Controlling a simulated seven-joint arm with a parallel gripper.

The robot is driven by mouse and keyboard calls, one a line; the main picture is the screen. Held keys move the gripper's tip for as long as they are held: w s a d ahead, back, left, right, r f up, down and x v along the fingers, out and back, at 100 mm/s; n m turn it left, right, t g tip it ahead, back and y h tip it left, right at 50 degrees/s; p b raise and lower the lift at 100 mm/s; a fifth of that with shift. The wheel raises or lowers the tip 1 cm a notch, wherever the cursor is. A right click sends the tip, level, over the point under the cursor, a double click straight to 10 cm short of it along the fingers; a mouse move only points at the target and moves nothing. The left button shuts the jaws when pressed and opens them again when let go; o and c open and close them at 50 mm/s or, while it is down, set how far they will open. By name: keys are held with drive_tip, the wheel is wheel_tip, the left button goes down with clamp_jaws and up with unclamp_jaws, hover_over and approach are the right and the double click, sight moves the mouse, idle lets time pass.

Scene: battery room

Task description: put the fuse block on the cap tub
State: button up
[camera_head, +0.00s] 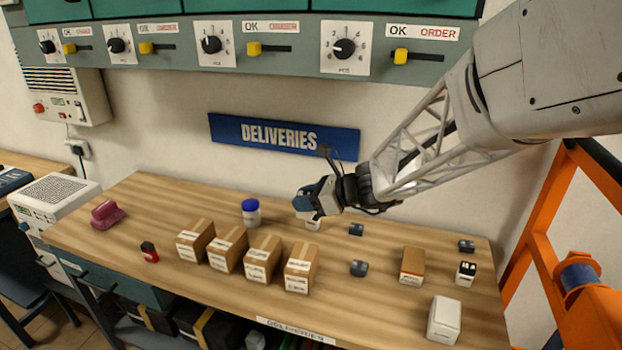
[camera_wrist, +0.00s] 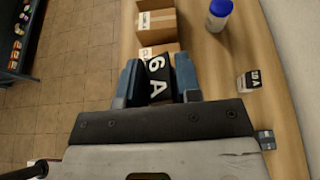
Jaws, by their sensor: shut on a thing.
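My gripper (camera_head: 308,200) is raised above the back middle of the bench. In the wrist view my gripper (camera_wrist: 158,85) is shut on a black fuse block (camera_wrist: 157,78) with a white "6 A" marking, tilted between the two blue-grey fingers. In the head view the fingers mostly hide the held block. The cap tub, a white round tub with a blue lid (camera_head: 250,212), stands upright on the bench to the left of my gripper. It also shows in the wrist view (camera_wrist: 219,14), ahead and to the right of the fingers, apart from the held block.
A row of cardboard boxes (camera_head: 264,259) stands in front of the tub. A pale "13 A" block (camera_wrist: 248,82) lies right of my fingers. Small grey blocks (camera_head: 358,268), a brown-topped box (camera_head: 412,266) and a white box (camera_head: 444,320) are farther right. A red item (camera_head: 149,252) is left.

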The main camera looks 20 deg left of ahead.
drive_tip(key=w+a+f, duration=0.1)
drive_tip(key=w+a, duration=0.2)
drive_tip(key=a, duration=1.1)
drive_tip(key=f, duration=0.5)
drive_tip(key=shift+d+f, duration=0.2)
drive_tip(key=shift+w+a, duration=0.1)
drive_tip(key=shift+w, duration=0.05)
hover_over(250, 203)
drive_tip(key=shift+f, duration=0.7)
drive_tip(key=shift+f, duration=0.15)
drive_tip(key=shift+f, duration=1.6)
drive_tip(key=shift+f, duration=0.15)
drive_tip(key=o, duration=1)
drive_tip(key=shift+c, duration=0.2)
